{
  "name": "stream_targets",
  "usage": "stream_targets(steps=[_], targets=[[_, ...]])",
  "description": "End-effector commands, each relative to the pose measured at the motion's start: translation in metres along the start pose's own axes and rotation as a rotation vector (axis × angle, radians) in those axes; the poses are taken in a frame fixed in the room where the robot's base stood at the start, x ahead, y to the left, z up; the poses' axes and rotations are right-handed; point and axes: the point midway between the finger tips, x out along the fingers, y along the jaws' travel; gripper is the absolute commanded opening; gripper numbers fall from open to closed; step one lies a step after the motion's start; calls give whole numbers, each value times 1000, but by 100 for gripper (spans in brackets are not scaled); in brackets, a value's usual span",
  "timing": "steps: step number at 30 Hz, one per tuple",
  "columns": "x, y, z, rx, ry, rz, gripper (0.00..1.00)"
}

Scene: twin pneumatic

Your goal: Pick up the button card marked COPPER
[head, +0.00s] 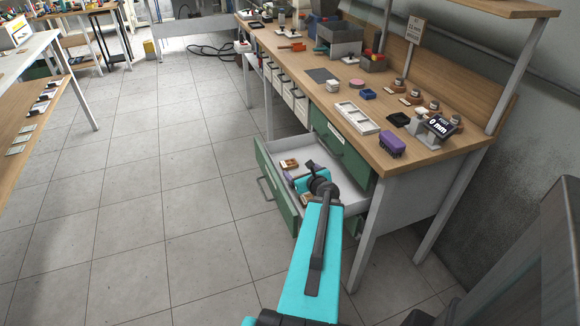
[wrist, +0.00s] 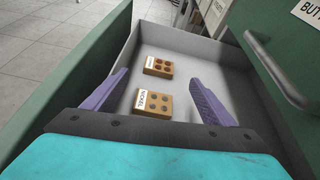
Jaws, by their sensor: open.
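Two wooden button cards lie in the open drawer. In the wrist view the farther card (wrist: 159,67) carries dark copper-brown buttons, and its small white label is too small to read surely. The nearer card (wrist: 153,106) has grey buttons and a label that looks like NICKEL. In the head view the far card (head: 289,163) is clear, and the near one (head: 307,199) is partly hidden by my arm. My gripper (wrist: 159,77) is open and empty, its purple fingers spread above the drawer on either side of the cards. It also shows in the head view (head: 306,181).
The drawer (wrist: 177,38) has grey walls and a green front at left. A green drawer face with a metal handle (wrist: 278,70) stands close on the right. The workbench (head: 345,92) above holds a white tray (head: 357,117) and a purple block (head: 391,145). The floor at left is clear.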

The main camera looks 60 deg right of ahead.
Motion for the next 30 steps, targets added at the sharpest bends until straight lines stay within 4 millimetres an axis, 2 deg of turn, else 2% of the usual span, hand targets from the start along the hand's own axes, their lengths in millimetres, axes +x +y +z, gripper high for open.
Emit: stream_targets(steps=[1,6,19,30], targets=[[-1,-2,-6,37,-4,0,78],[-4,-7,-11,103,-15,2,78],[-3,-12,-11,108,-16,-3,78],[26,-13,-11,108,-16,-4,78]])
